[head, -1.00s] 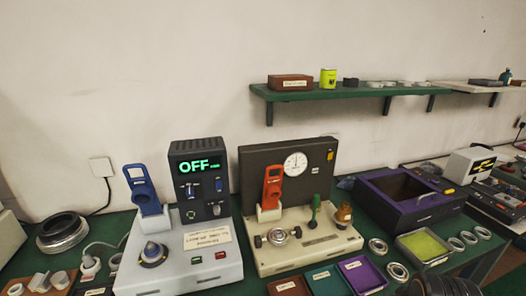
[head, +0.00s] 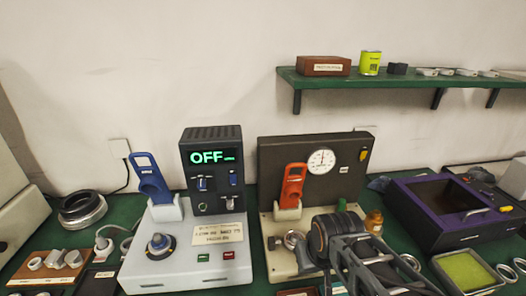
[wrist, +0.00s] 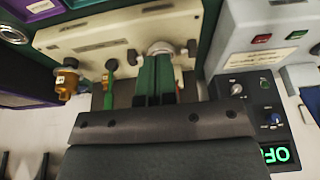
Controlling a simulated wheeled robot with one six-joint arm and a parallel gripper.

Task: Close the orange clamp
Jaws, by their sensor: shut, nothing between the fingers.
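The orange clamp (head: 292,185) stands with its handle upright and slightly tilted on a cream block, in front of the dark panel of the cream test stand (head: 281,265). In the head view my dark wrist covers the stand's right front, right of and below the clamp, and the fingers cannot be made out.
A round gauge (head: 321,161) is on the dark panel. A purple box (head: 437,211) is right.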

